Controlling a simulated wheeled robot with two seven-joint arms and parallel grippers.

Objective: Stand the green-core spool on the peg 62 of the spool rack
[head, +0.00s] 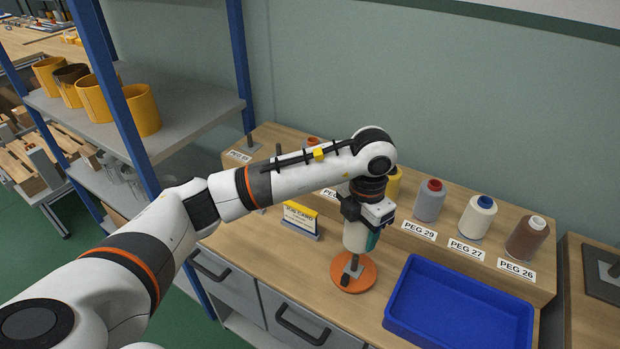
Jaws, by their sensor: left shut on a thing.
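My left gripper (362,222) points down in front of the rack, shut on a cream spool (355,238). A teal patch (373,241) shows beside the spool; I cannot tell whether it is the core. The spool's top is hidden by the gripper. Below it is an orange disc (341,283) with a dark upright piece on it; I cannot tell whether the spool touches it. The spool rack (400,250) is a wooden step with labelled pegs. A bare peg (250,141) stands at its far left, its label (239,156) too small to read surely. My right gripper is not in view.
Spools with red (430,202), blue (478,217) and white (527,237) cores stand at pegs 29, 27 and 26. A blue tray (462,338) lies at front right. A yellow card (300,215) stands left of the gripper. A blue-post shelf (115,90) rises at left.

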